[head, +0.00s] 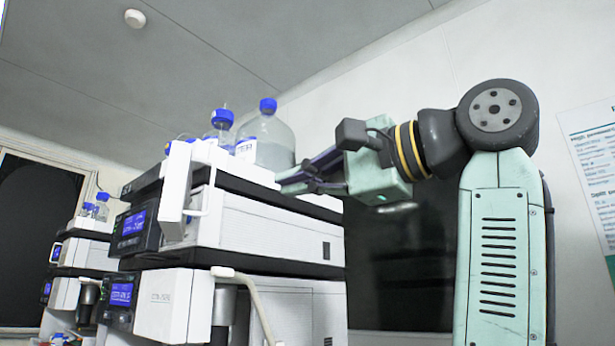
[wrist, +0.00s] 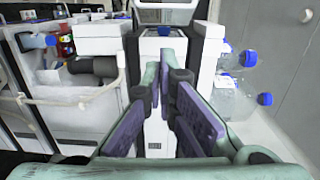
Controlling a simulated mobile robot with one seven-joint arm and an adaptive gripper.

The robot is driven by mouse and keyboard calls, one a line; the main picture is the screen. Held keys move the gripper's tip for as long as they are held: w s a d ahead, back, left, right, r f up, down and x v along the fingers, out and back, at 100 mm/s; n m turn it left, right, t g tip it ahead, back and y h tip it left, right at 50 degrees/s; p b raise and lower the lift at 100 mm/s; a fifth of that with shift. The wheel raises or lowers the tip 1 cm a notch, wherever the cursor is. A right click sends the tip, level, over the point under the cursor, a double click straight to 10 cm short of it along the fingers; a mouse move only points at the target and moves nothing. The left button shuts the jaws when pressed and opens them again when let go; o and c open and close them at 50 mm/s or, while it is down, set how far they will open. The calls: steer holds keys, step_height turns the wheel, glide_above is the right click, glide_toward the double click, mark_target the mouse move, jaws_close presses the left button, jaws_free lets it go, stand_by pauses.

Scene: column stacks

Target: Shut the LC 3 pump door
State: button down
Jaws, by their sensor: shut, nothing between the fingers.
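A stack of white and dark instrument modules (head: 275,226) stands left of centre in the head view. A white door-like panel (head: 176,192) stands out from the front of its upper module, next to a blue display (head: 134,223); it looks swung open. I cannot read a label marking it as LC 3. My gripper (head: 283,184) is at the right side of the stack's top, level with the bottles' bases, its fingers pointing left. In the wrist view the two purple-padded fingers (wrist: 165,72) are shut and empty, their tips in front of white module surfaces. Contact cannot be told.
Blue-capped clear bottles (head: 268,141) stand on the stack and also show at right in the wrist view (wrist: 232,101). A pale curved tube (head: 253,296) sticks out from the lower module. Another instrument stack (head: 75,265) stands further left. A dark panel (head: 400,265) is behind my arm.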

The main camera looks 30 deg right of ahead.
steer(key=w+a+p, duration=0.2)
steer(key=w+a, duration=0.4)
steer(key=shift+w, duration=0.25)
steer(key=shift+a+f, duration=0.1)
steer(key=shift+a, duration=0.05)
steer(key=shift+s+a+m+t+h+b, duration=0.2)
steer(key=shift+a+m+t+h+b, duration=0.15)
steer(key=shift+a+m+h, duration=0.25)
steer(key=shift+a, duration=0.15)
